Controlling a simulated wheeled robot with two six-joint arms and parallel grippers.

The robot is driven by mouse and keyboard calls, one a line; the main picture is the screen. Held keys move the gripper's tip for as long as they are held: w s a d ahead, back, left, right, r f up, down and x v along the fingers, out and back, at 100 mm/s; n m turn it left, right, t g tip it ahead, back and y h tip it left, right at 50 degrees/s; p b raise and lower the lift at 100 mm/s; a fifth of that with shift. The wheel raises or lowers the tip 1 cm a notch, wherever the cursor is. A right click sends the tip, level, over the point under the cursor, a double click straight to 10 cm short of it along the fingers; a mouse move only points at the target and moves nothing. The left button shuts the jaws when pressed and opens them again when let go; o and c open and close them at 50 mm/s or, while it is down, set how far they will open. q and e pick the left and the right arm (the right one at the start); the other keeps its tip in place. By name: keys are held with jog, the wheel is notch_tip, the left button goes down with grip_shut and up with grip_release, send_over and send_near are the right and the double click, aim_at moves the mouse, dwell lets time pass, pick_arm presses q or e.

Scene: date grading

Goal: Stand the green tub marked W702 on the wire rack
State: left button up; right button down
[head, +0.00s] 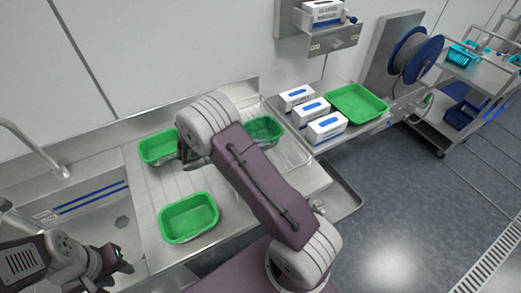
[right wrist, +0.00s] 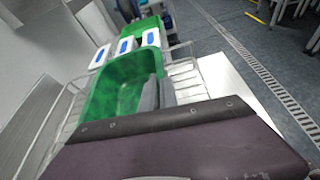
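A green tub (head: 266,127) is at the wire rack (head: 293,152), partly hidden by my right arm. A green tub in the right wrist view (right wrist: 108,88) stands among the rack's wires; I take it for the same one. My right gripper (right wrist: 158,92) shows grey fingers at this tub's right wall, one seemingly inside; its grip is unclear. In the head view this gripper is hidden. Two more green tubs stand on the drainboard, one at the back (head: 158,146) and one in front (head: 188,217). No W702 marking is readable. My left gripper (head: 120,262) is low left, apparently empty.
A sink (head: 95,222) with a tap (head: 35,150) lies left. Right of the rack are several white boxes (head: 327,128) and a green tray (head: 357,104). A wall shelf (head: 330,40), a hose reel (head: 418,52) and a cart (head: 470,85) stand beyond.

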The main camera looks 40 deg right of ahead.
jog(key=shift+s, duration=0.25)
jog(key=f, duration=0.4)
jog(key=shift+w, duration=0.25)
pick_arm(q)
jog(key=shift+s+r, duration=0.25)
jog(key=shift+r, duration=0.1)
pick_arm(e)
jog(key=c, duration=1.6)
grip_release()
jog(key=shift+s, duration=0.2)
jog(key=shift+w, duration=0.1)
